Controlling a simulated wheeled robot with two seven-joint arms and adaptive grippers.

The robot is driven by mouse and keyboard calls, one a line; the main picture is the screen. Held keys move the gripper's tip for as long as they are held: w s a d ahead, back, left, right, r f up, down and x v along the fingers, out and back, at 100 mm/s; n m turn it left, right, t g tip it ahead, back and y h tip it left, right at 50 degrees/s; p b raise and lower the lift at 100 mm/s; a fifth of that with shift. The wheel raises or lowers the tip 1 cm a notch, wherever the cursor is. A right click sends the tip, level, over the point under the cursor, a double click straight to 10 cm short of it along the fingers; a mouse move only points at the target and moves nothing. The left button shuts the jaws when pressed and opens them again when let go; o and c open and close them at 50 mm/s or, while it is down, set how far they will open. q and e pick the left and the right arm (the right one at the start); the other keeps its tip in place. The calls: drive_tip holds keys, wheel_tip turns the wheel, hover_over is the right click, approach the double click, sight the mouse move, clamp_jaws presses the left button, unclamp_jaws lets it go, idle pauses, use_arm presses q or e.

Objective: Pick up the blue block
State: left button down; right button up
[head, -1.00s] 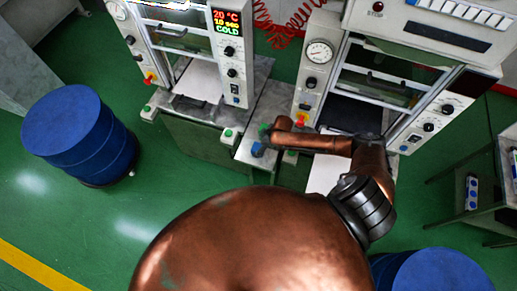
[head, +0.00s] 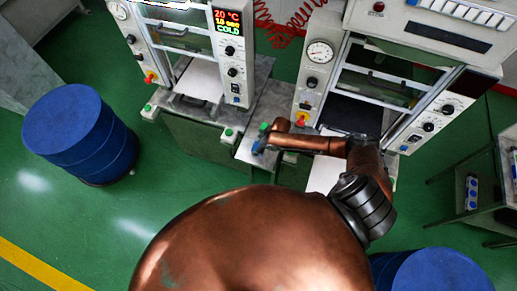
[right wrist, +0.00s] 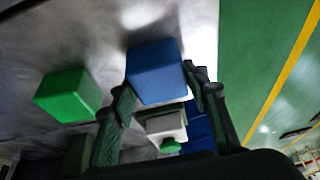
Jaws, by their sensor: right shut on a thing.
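The blue block (head: 257,147) is at the front of the grey metal surface between the two machines in the head view. In the right wrist view the blue block (right wrist: 155,72) sits at the fingertips. My right gripper (right wrist: 160,92) is shut on it, with one finger on each side. In the head view my right gripper (head: 267,141) is small and dark beside the block. A green block (right wrist: 68,95) lies to the left of the blue one in the wrist view, apart from it; it also shows in the head view (head: 264,127). My left gripper is not in view.
Two press machines with panels (head: 232,60) (head: 318,75) stand behind and beside the metal surface (head: 262,104). A blue drum (head: 80,135) stands at left, another (head: 440,272) at lower right. A bench (head: 508,165) is at right. Green floor is open at left.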

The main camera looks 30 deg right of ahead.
clamp_jaws()
drive_tip(key=shift+w, duration=0.1)
drive_tip(key=shift+r, duration=0.2)
